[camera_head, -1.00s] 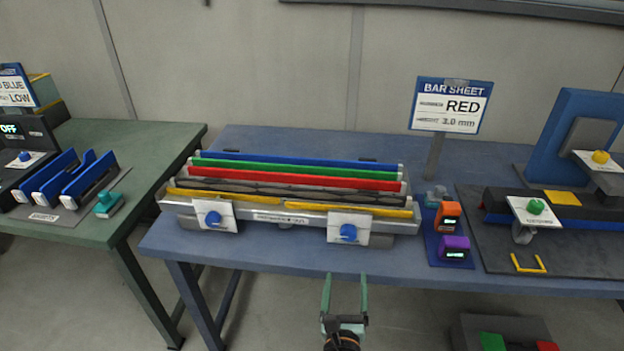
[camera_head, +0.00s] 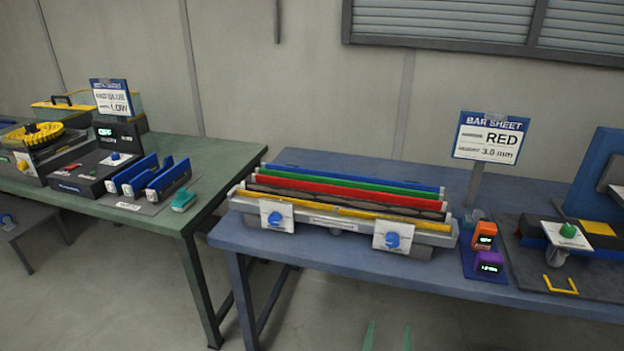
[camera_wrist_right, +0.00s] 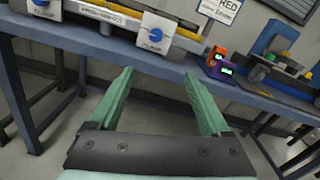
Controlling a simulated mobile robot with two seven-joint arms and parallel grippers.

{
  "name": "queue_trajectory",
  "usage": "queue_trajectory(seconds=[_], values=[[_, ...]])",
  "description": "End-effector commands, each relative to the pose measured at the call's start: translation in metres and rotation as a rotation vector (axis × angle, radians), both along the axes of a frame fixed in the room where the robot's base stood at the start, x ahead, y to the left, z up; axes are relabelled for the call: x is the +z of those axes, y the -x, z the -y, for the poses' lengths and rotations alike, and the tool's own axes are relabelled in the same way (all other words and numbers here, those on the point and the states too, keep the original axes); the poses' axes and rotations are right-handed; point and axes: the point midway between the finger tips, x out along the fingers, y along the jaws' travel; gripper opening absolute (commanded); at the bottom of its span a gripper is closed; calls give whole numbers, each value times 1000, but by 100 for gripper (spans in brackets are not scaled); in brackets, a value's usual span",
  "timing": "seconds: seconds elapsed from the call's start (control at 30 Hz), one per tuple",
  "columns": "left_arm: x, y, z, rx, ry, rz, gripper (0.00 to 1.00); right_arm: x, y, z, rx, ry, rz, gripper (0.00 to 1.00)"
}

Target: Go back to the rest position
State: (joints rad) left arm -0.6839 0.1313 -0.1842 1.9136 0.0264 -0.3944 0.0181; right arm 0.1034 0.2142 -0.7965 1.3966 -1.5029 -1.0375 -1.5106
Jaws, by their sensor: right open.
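My right gripper (camera_head: 387,338) shows only its two green fingertips at the bottom edge of the head view. In the right wrist view the gripper (camera_wrist_right: 160,95) is open, its fingers wide apart with nothing between them. It hangs in front of the blue table (camera_head: 340,264), apart from it and below its top. My left gripper is in neither view.
A long grey fixture (camera_head: 340,224) with several coloured bars and two blue knobs sits at the blue table's front edge. Orange (camera_head: 484,236) and purple (camera_head: 489,263) gauges stand right of it. A green table (camera_head: 225,170) with a rack stands left. Floor in front looks clear.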

Motion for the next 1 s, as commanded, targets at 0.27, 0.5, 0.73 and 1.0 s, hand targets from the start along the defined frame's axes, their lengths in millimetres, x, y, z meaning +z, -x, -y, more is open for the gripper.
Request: queue_trajectory(seconds=[0.27, 0.5, 0.73, 1.0], values=[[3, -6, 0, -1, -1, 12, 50, -4, -1, 109, -32, 253, 1, 81], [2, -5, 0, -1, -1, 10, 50, -17, 13, 172, -54, 222, -54, 81], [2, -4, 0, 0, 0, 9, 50, -85, 63, 183, -154, -445, -193, 81], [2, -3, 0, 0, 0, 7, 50, -144, 152, 161, -481, -1496, -237, 81]])
